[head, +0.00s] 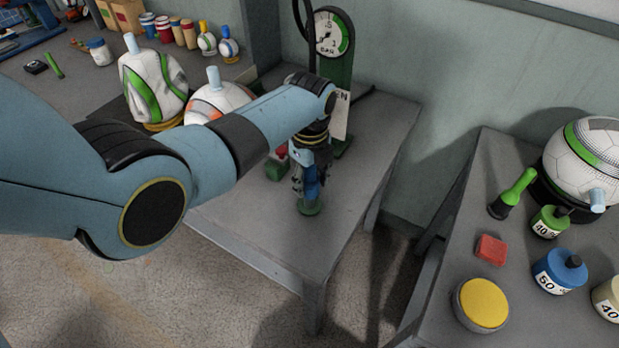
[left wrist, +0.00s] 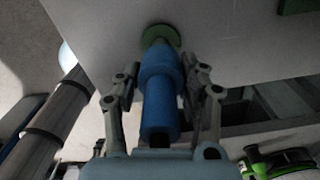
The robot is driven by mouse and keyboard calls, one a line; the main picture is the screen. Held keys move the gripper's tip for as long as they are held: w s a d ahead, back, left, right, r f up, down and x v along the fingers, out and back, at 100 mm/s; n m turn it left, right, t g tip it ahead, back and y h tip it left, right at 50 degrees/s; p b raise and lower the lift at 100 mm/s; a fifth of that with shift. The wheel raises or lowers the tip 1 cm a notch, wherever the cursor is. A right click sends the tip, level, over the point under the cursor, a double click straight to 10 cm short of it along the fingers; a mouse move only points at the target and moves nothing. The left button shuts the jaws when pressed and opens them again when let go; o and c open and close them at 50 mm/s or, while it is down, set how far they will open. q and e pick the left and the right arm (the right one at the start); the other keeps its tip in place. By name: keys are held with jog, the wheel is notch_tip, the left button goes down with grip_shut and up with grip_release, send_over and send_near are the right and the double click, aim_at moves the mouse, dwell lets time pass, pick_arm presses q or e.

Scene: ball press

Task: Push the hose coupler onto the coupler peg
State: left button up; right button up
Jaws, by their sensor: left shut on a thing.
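The blue hose coupler (head: 310,182) is held upright in my left gripper (head: 308,186). In the left wrist view the coupler (left wrist: 159,98) sits between the two grey fingers of the left gripper (left wrist: 162,92), which are shut on it. The coupler peg's round green base (head: 310,207) is on the grey table, directly under the coupler. It also shows in the left wrist view (left wrist: 161,36) at the coupler's far end. The coupler hides most of the peg, so I cannot tell how far it is on. My right gripper is not in view.
A pressure gauge (head: 331,34) on a green stand rises behind the gripper. Balls (head: 152,84) stand at the back left. The right table holds a yellow button (head: 482,303), weights (head: 559,271) and a ball (head: 588,160). The grey table's front right is clear.

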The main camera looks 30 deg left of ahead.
aim_at(309, 192)
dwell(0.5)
pick_arm(q)
jog(key=shift+f, duration=0.3)
jog(key=shift+f+b, duration=1.45)
jog(key=shift+f, duration=0.45)
jog(key=o, duration=1.4)
jog(key=shift+r, duration=0.1)
jog(key=shift+c, duration=0.2)
notch_tip(309, 192, up, 12)
